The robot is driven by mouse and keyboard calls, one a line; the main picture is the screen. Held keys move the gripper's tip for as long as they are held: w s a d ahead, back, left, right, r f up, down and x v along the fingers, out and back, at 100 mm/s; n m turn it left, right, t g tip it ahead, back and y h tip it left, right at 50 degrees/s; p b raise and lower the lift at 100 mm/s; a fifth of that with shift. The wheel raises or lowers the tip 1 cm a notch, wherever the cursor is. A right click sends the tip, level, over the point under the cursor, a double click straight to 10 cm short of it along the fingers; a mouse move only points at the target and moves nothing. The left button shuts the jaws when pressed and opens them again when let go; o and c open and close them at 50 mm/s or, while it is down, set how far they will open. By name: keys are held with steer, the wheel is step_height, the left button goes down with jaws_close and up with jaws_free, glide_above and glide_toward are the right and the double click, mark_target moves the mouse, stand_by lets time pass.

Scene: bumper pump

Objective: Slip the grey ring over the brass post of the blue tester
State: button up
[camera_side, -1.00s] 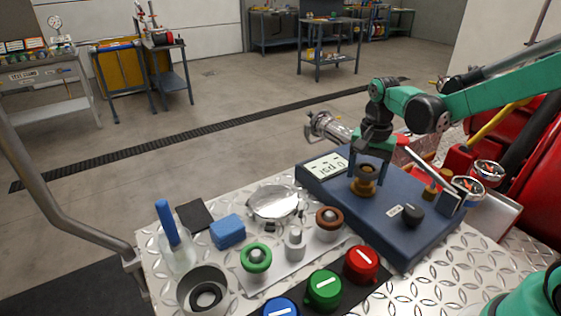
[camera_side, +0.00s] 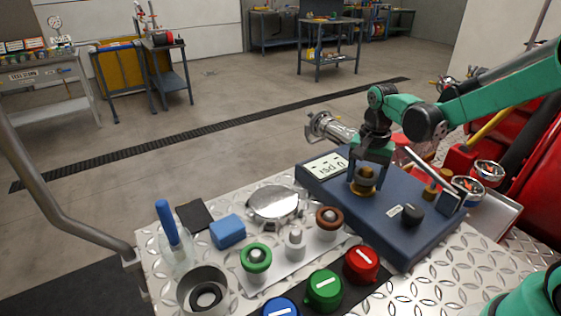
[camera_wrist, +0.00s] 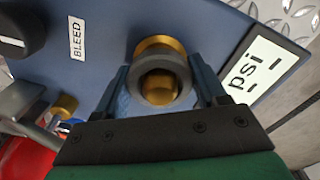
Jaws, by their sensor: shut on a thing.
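The blue tester (camera_side: 330,190) lies on the metal plate, with a psi display and a black knob. Its brass post (camera_side: 362,188) stands near the display; the wrist view also shows the post (camera_wrist: 159,88). The grey ring (camera_wrist: 180,70) looks dark and sits between my fingers. In the wrist view it encircles the top of the brass post, with a wider brass part behind it. My gripper (camera_side: 369,176) points down over the post and is shut on the ring. How far down the post the ring sits is hard to tell.
A green ring (camera_side: 256,257) and a brown ring (camera_side: 329,217) stand on pegs, with a bare grey peg (camera_side: 295,243) between them. A blue block (camera_side: 228,231) and a silver lid (camera_side: 275,204) lie nearby. A tilted lever (camera_side: 418,162) and smaller brass fittings stand right of the post.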

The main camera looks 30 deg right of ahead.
steer(key=shift+f, duration=0.3)
stand_by(0.4)
steer(key=o, duration=1)
steer(key=shift+r, duration=0.1)
steer(key=shift+r, duration=3.9)
steer(key=s+a+n+t, duration=0.2)
steer(key=n, duration=0.2)
steer(key=s+a+n+t, duration=0.2)
steer(key=s+a+n, duration=0.1)
steer(key=n, duration=0.1)
steer(key=s+a+r+n+t, duration=0.1)
steer(key=s+a+n+t, duration=0.1)
steer(key=a+n+t, duration=0.1)
steer(key=shift+s+n, duration=0.15)
steer(key=shift+n, duration=0.35)
